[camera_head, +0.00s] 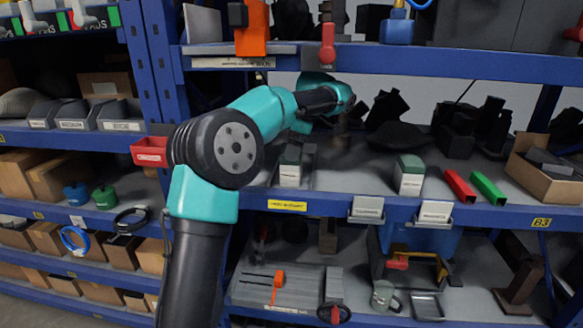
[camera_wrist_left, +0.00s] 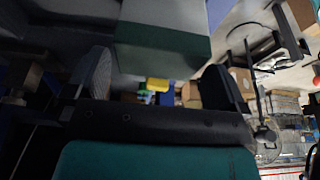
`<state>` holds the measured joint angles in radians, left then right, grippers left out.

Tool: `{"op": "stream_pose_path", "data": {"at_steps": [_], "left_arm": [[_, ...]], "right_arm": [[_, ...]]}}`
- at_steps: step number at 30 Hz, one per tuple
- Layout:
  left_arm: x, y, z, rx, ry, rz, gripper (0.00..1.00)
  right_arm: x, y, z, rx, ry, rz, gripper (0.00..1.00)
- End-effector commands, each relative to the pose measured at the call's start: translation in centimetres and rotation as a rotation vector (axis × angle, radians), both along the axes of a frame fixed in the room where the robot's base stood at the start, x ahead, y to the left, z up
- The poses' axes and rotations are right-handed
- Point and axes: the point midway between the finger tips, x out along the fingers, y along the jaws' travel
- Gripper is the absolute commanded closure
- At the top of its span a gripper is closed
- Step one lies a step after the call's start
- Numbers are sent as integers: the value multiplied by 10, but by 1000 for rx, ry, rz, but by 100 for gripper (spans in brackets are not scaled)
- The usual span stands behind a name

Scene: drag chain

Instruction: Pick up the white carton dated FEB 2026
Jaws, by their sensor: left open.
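A white carton with a green top (camera_head: 290,168) stands upright on the middle shelf. A second similar white carton (camera_head: 409,176) stands further right at the shelf's front edge. The dates on both are too small to read. My left gripper (camera_head: 341,128) is over the shelf behind and between the two cartons, dark and hard to make out. In the left wrist view, the left gripper (camera_wrist_left: 160,80) has its two fingers wide apart. A green and white carton (camera_wrist_left: 163,40) shows beyond the gap between them; I cannot tell which carton it is. My right gripper is not in view.
A red bar (camera_head: 459,186) and a green bar (camera_head: 488,188) lie right of the cartons. An open cardboard box (camera_head: 545,170) stands at far right. Dark objects (camera_head: 398,135) sit behind. The blue upper shelf edge (camera_head: 450,63) runs above the arm.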

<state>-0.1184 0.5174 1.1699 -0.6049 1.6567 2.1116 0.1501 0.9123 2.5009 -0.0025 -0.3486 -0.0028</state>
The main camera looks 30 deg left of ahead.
Motion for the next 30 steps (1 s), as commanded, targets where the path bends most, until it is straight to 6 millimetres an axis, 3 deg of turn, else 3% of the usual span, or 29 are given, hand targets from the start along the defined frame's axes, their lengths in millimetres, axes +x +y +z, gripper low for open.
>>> {"op": "stream_pose_path", "data": {"at_steps": [11,21,30], "left_arm": [[0,1,-3,0,2,-1,0],[-5,12,-41,1,4,-1,0],[-6,14,-48,1,1,-1,0]], "right_arm": [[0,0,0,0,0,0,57],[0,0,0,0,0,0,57],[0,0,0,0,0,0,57]]}}
